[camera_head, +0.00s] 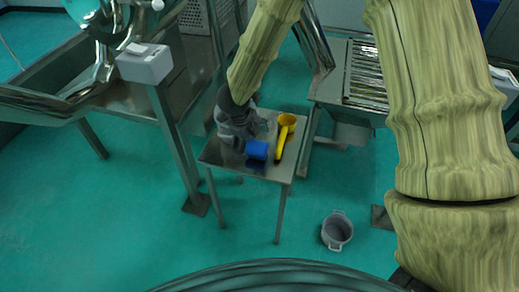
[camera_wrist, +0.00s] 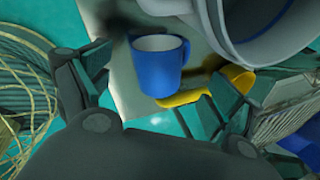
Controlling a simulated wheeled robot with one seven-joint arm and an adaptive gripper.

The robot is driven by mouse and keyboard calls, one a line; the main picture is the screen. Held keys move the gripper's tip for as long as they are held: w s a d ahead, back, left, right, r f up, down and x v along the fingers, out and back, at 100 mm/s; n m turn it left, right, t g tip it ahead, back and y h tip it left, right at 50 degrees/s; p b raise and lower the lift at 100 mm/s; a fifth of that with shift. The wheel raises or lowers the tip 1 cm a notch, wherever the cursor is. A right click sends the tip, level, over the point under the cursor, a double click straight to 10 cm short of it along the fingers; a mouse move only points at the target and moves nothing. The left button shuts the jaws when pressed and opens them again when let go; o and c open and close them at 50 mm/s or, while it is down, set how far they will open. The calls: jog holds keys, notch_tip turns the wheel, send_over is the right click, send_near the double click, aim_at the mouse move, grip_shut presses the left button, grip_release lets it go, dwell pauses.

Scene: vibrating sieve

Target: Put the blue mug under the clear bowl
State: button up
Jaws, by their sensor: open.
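The blue mug (camera_head: 257,150) is on the small metal table (camera_head: 213,155), near its middle. In the wrist view the mug (camera_wrist: 158,70) shows its pale inside and its handle on the right. My gripper (camera_head: 255,128) is just behind and left of the mug in the head view. In the wrist view my gripper (camera_wrist: 164,66) is open, with a finger on either side of the mug. Whether the fingers touch it, I cannot tell. A glassy, teal-tinted round shape (camera_head: 84,9) at the top left may be the clear bowl, cut off by the picture edge.
A yellow ladle-like scoop (camera_head: 281,142) lies right beside the mug. A grey two-handled pot (camera_head: 337,230) stands on the floor. A shiny metal machine (camera_head: 110,55) is at the left. A slatted metal table (camera_head: 365,75) stands behind. Green floor in front is mostly free.

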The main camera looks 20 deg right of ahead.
jog(key=x, duration=0.5)
jog(key=shift+d+r+b, duration=0.1)
jog(key=shift+b, duration=0.2)
jog(key=shift+s, duration=0.1)
jog(key=c, duration=1.4)
jog(key=shift+r, duration=0.1)
notch_tip(320, 180, up, 28)
jog(key=p, duration=0.4)
jog(key=n+t+y+p, duration=0.1)
jog(key=n+y+p, duration=0.3)
jog(key=n, duration=1.2)
send_over(254, 144)
jog(key=s, duration=0.2)
notch_tip(254, 144, down, 12)
jog(key=s+f+n+g+p, duration=0.1)
jog(key=f+n, duration=0.1)
jog(key=n, duration=0.2)
jog(key=s+f+n+g+y+p, duration=0.1)
jog(key=s+f+n, duration=0.1)
jog(key=f+n, duration=0.1)
jog(key=s+f+n+g+y+p, duration=0.1)
jog(key=s+f+n, duration=0.1)
jog(key=n, duration=0.4)
jog(key=shift+s+f, duration=0.2)
jog(key=shift+f, duration=0.25)
